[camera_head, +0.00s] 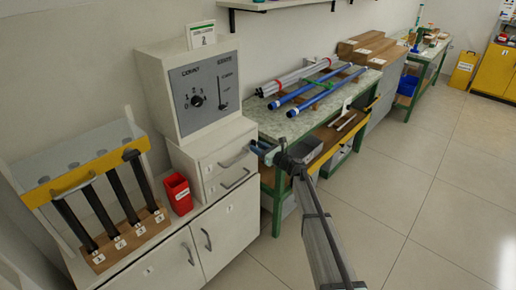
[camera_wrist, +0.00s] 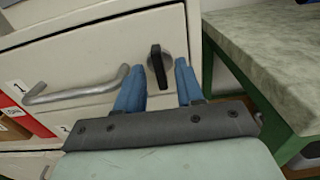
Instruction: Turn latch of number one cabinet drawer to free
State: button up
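The number one drawer (camera_wrist: 100,55) is the upper white cabinet drawer, with a "1" label and a grey bar handle (camera_wrist: 75,92). In the head view the drawer (camera_head: 212,173) looks shut. Its latch (camera_wrist: 157,66) is a black bar on a dark round plate at the drawer's right end, standing nearly upright in the wrist view. My gripper (camera_wrist: 159,76) is open, with its blue fingers on either side of the latch in the picture. I cannot tell whether they touch it. In the head view my gripper (camera_head: 264,150) is beside the drawer's right end, and the latch is hidden.
The green-legged table (camera_head: 300,125) stands close right of the cabinet, with blue and grey rods on top. A red bin (camera_head: 178,193) and a rack of black tubes (camera_head: 128,188) are at left. A control box (camera_head: 203,90) stands above the drawers. The floor at right is clear.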

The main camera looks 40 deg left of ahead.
jog(key=d, duration=1.3)
jog(key=shift+d, duration=0.25)
